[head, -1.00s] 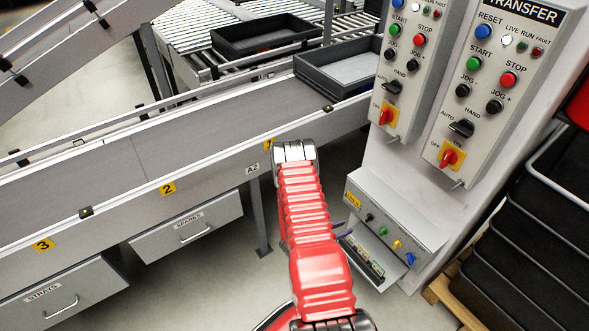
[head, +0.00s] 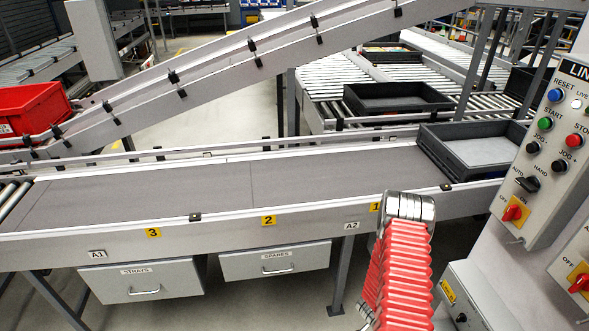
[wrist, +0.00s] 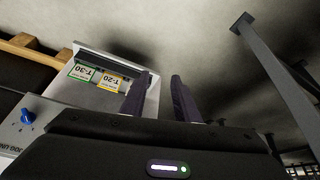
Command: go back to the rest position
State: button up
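My gripper (wrist: 160,88) shows in the wrist view as two dark fingers standing apart. It is open, with nothing visible between the fingers. Pale floor shows beyond the fingertips. In the head view my red arm (head: 405,265) rises at the lower right, in front of the conveyor. My gripper is hidden in that view.
A grey conveyor (head: 160,201) crosses the head view, with a dark tray (head: 437,160) on its right end. A red bin (head: 30,106) stands at the left. A control panel (head: 545,165) is close on the right. A metal leg (wrist: 262,62) shows in the wrist view.

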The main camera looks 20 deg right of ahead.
jog(key=w+a+r+n+t+y, duration=0.1)
jog(key=w+a+r+n+y, duration=0.25)
jog(key=a+r, duration=0.7)
jog(key=w+a+r+n+y, duration=0.2)
jog(key=w+a+r+n, duration=0.35)
jog(key=r, duration=0.85)
jog(key=s+a+r+n+t, duration=0.1)
jog(key=s+a+r, duration=0.4)
jog(key=r, duration=0.7)
jog(key=s+a+r+n+t, duration=0.1)
jog(key=s+a+r+n, duration=0.3)
jog(key=r, duration=0.9)
jog(key=s+a+r+n+t, duration=0.2)
jog(key=s+a+r, duration=0.5)
jog(key=r, duration=0.5)
jog(key=shift+s+a+r, duration=0.15)
jog(key=shift+a+r, duration=0.05)
jog(key=shift+a, duration=0.55)
jog(key=shift+h, duration=0.25)
